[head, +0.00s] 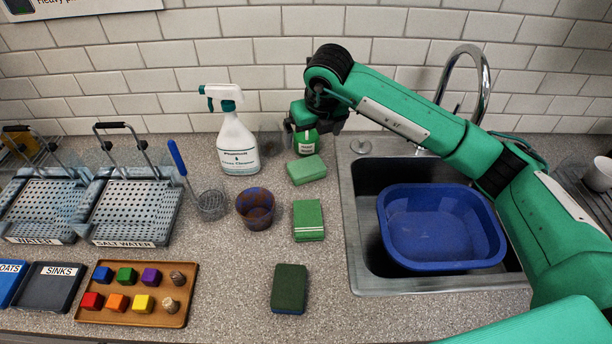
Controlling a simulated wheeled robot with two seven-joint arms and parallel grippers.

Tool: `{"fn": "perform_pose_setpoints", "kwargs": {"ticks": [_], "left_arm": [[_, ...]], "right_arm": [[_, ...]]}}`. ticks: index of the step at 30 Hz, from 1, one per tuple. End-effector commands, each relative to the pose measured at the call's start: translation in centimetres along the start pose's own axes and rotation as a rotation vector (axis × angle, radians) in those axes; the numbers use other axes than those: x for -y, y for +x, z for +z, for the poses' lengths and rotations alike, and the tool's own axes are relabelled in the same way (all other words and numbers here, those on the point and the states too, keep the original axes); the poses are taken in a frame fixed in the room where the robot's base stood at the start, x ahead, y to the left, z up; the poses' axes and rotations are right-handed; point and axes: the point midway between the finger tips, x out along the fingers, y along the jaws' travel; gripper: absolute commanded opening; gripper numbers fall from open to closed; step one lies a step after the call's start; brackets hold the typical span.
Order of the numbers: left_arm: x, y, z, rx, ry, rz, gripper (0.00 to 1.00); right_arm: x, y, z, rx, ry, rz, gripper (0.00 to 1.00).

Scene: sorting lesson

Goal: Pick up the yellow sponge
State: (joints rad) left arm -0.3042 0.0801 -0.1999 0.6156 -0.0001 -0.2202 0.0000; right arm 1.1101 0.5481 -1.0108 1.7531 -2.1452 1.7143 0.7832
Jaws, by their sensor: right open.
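No sponge in the head view shows a yellow face. A light green sponge (307,169) lies at the back of the counter. A folded green cloth or pad (308,220) lies in front of it. My left gripper is not in view.
A white spray bottle (236,140), a mesh strainer (212,205) and a stained cup (256,208) stand left of the sponges. The sink (362,275) with a blue basin (440,226) is right. A tray (130,318) of coloured blocks lies front left.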

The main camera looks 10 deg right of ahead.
Motion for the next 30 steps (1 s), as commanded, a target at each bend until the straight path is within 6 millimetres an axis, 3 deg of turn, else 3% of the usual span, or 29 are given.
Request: {"fn": "perform_pose_setpoints", "kwargs": {"ticks": [1,6,18,25,30], "left_arm": [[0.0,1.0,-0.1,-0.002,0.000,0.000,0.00],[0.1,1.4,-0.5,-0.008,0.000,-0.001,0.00],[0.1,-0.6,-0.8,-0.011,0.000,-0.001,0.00],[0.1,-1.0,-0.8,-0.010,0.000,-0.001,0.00],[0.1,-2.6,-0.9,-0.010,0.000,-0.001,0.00]], "right_arm": [[0.0,1.0,-0.3,0.000,0.000,0.000,1.00],[0.0,1.8,-0.5,-0.001,0.000,0.000,1.00],[0.0,8.5,-0.4,-0.003,0.002,0.001,1.00],[0.0,10.2,-0.5,-0.002,0.000,0.000,1.00],[0.1,12.1,-0.5,-0.004,0.001,0.000,1.00]]}}
